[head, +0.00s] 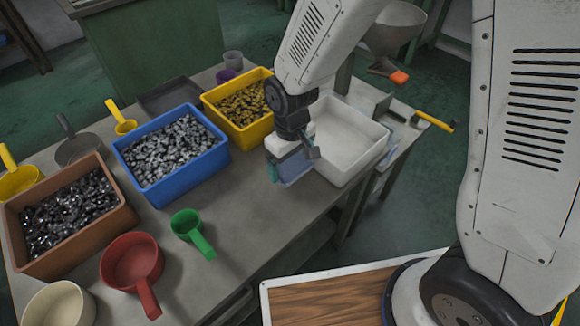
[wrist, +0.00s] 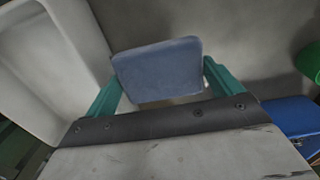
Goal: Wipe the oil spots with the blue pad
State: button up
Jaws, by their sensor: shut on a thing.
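My gripper (head: 292,168) is low over the grey table, beside the front left of the white tray. It is shut on the blue pad (head: 296,170). In the wrist view the pad (wrist: 158,70) is a rounded blue-grey block between two green fingers, and my gripper (wrist: 162,82) has one finger on each side of it. I cannot tell whether the pad touches the table. No oil spots can be made out on the visible tabletop; any under the pad or arm are hidden.
The white tray (head: 376,158) is close on the right. A blue bin (head: 222,157) of metal parts and a yellow bin (head: 211,104) stand to the left and behind. A green scoop (head: 199,243) and a red scoop (head: 139,296) lie nearer. Bare table (head: 262,225) lies in front.

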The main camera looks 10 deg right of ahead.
aim_at(290, 164)
jog(key=shift+r, duration=1.6)
jog(key=shift+s, duration=0.1)
